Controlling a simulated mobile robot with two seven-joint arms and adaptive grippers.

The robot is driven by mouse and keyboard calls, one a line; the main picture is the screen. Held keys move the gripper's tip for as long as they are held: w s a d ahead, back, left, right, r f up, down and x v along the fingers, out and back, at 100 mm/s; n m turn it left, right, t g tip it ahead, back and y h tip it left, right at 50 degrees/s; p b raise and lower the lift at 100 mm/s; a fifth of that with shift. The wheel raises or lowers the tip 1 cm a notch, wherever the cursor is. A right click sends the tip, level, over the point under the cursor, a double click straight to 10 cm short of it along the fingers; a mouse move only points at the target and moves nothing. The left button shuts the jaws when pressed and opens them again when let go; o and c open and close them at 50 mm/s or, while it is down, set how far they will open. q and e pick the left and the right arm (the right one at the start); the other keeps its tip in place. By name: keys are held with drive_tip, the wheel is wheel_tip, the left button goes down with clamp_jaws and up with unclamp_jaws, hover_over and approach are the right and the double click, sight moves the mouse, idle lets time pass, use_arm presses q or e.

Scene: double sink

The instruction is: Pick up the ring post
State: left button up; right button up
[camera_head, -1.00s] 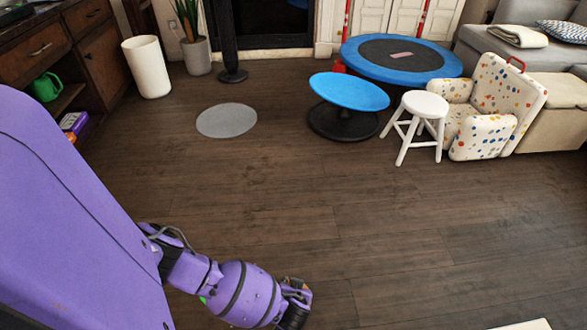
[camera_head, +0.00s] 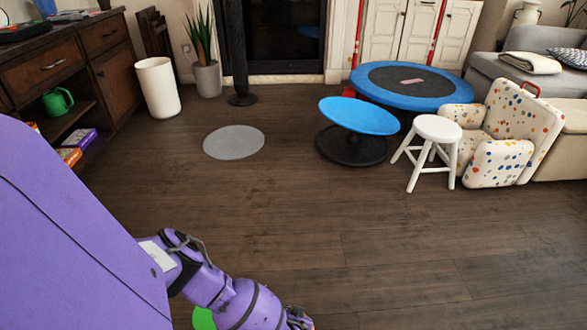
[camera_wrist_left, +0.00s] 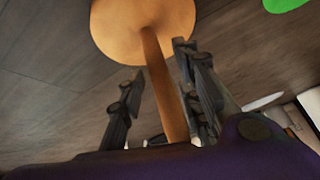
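In the left wrist view the ring post shows as a tan wooden post (camera_wrist_left: 163,85) rising from a round tan base (camera_wrist_left: 140,25). My left gripper (camera_wrist_left: 160,62) is open, with the post between its two fingers. The post is close to the right finger, and a gap shows on the left finger's side. Whether the right finger touches it I cannot tell. In the head view my left arm reaches down to the bottom edge, where the gripper is mostly cut off and the ring post is not visible. My right gripper is not in view.
A green thing (camera_head: 203,319) lies behind my left arm. A grey disc (camera_head: 233,142), a blue tilted disc seat (camera_head: 359,116), a white stool (camera_head: 437,128), a spotted armchair (camera_head: 510,125) and a trampoline (camera_head: 425,102) stand farther off. The middle floor is clear.

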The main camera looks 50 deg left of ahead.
use_arm(q)
clamp_jaws()
drive_tip(key=shift+s, duration=0.15)
drive_tip(key=shift+a, duration=0.1)
